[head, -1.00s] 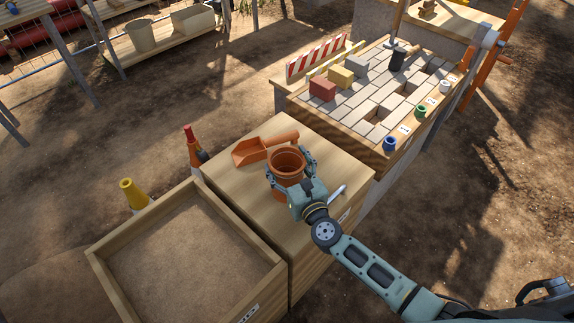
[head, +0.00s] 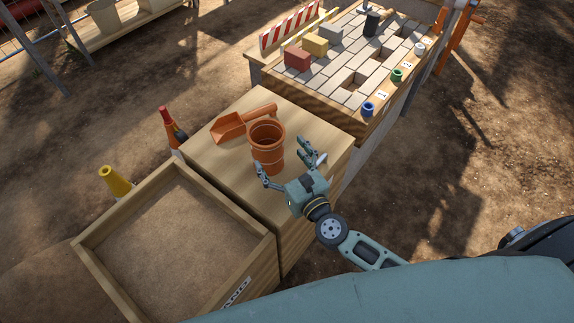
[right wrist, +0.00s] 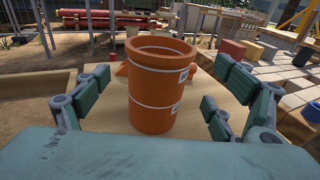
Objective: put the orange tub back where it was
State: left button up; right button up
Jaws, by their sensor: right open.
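The orange tub (head: 267,146) stands upright on the wooden cabinet top (head: 215,160), just beyond my right gripper. My right gripper (head: 283,164) is open, with its fingers spread and apart from the tub. In the right wrist view the tub (right wrist: 158,88) stands between and beyond the open fingers (right wrist: 160,105), with nothing held. My left gripper is not in view.
An orange scoop (head: 238,122) lies behind the tub. A sand-filled wooden box (head: 262,262) adjoins the cabinet at the left. A paving table with coloured blocks (head: 297,59) and small coloured cups (head: 368,109) stands at the back right.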

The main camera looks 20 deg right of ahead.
jog(key=v, duration=0.3)
jog(key=shift+s, duration=0.4)
